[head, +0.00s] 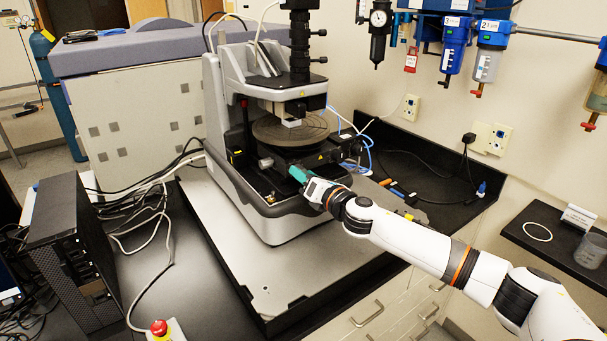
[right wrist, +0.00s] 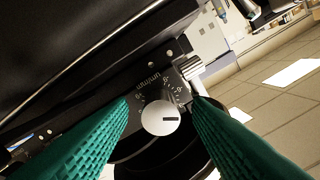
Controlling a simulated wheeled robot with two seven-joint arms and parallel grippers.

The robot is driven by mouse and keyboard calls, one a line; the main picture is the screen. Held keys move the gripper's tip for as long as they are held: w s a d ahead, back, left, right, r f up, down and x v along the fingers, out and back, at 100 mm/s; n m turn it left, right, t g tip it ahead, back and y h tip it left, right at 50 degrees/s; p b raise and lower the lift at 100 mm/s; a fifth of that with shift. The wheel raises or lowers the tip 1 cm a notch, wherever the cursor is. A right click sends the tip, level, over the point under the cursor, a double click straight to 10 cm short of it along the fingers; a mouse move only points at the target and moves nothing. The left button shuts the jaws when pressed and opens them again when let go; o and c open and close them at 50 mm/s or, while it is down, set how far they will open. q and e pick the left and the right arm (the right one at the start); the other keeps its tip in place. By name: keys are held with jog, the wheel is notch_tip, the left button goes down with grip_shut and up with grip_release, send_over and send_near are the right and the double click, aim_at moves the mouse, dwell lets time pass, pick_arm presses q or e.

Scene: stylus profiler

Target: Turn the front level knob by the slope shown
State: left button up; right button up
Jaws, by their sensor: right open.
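The stylus profiler (head: 225,110) stands on a grey plate, with its round stage (head: 290,131) under the measuring head. In the right wrist view, a pale round knob (right wrist: 160,119) with a short dark line pointing right sits beside a printed scale (right wrist: 152,84). A silver ribbed knob (right wrist: 188,68) is just above it. My right gripper (head: 297,174) is at the profiler's front, below the stage. Its teal fingers are open, one on each side of the round knob in the right wrist view (right wrist: 162,100). I cannot tell whether they touch it. My left gripper is out of view.
A black computer tower (head: 75,250) and loose cables are at the left. A red emergency button (head: 159,328) is at the front edge. Blue air filters (head: 455,40) hang on the wall. The grey plate (head: 290,275) is bare in front of the profiler.

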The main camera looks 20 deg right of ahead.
jog(key=shift+s, duration=0.1)
jog(key=p+v, duration=0.1)
jog(key=v, duration=0.7)
